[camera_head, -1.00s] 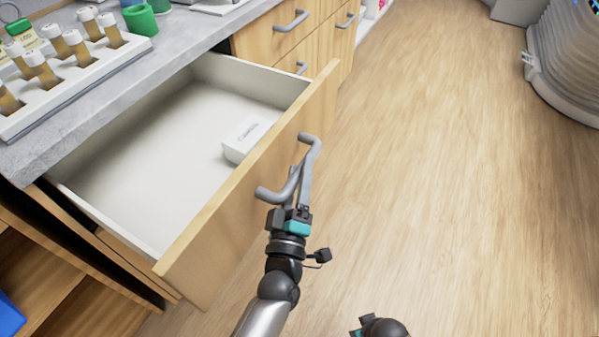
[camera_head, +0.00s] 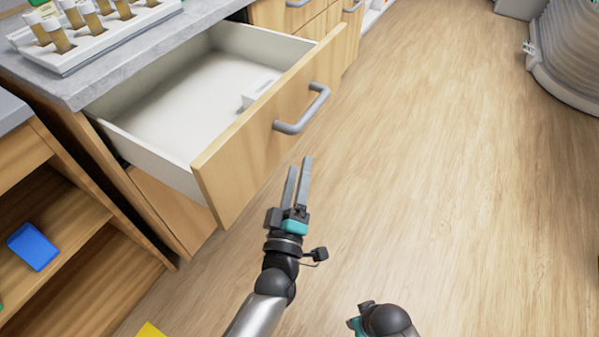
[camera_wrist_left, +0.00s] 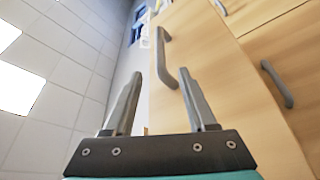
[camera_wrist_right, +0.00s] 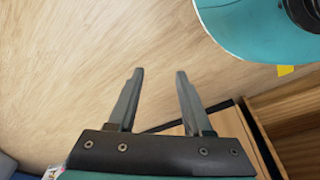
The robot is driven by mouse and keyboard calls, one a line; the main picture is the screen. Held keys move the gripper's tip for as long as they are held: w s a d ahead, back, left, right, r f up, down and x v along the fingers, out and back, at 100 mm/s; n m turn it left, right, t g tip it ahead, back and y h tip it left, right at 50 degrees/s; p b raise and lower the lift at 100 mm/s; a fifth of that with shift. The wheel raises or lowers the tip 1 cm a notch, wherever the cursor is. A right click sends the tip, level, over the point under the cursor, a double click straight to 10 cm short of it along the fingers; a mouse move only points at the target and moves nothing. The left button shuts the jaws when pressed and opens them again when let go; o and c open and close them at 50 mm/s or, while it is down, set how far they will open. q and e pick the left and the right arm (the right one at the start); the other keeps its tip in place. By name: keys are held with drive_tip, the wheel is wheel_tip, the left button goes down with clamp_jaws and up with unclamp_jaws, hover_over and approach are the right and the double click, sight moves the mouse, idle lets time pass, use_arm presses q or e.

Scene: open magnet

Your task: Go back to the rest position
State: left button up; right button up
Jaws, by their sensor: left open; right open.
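My left gripper (camera_head: 299,180) is open and empty, in front of the open wooden drawer (camera_head: 275,98) and clear of its grey handle (camera_head: 305,110). In the left wrist view the open fingers (camera_wrist_left: 160,92) show with the drawer handle (camera_wrist_left: 172,62) beyond them and nothing between the fingertips. The drawer is pulled out, with a small white box (camera_head: 257,92) inside it. My right gripper is open and empty in the right wrist view (camera_wrist_right: 159,75), over the wood floor. In the head view only part of my right arm shows at the bottom edge.
A counter (camera_head: 105,85) with a white rack (camera_head: 110,40) of brown-filled vials stands above the drawer. A wooden shelf (camera_head: 75,235) holding a blue box (camera_head: 33,246) is at the left. The wood floor (camera_head: 450,180) is clear on the right.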

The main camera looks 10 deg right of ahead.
idle(0.3)
use_arm(q)
drive_tip(key=s+a+f+m+g+y+p, duration=0.1)
drive_tip(key=s+a+f+m+g, duration=0.15)
drive_tip(key=f, duration=0.55)
drive_tip(key=s+a+f+m+g+p, duration=0.2)
drive_tip(key=s+a+f+g, duration=0.15)
drive_tip(key=f, duration=0.45)
drive_tip(key=s+a+f+m+g+y+p, duration=0.1)
drive_tip(key=s+a+f+m+g, duration=0.25)
drive_tip(key=f, duration=0.35)
drive_tip(key=s+a+f+m+g+y+p, duration=0.1)
drive_tip(key=s+a+f+g, duration=0.3)
drive_tip(key=s+a, duration=0.5)
drive_tip(key=s+a+f+m+g+y+p, duration=0.1)
drive_tip(key=s+a+f, duration=0.6)
drive_tip(key=s, duration=0.7)
drive_tip(key=a+g+y+p, duration=0.1)
drive_tip(key=a+g+y, duration=0.1)
drive_tip(key=g, duration=0.1)
drive_tip(key=shift+f+m, duration=0.4)
use_arm(e)
drive_tip(key=s+d+f, duration=0.6)
drive_tip(key=s+d, duration=0.1)
drive_tip(key=s, duration=0.2)
drive_tip(key=shift+s+h, duration=0.4)
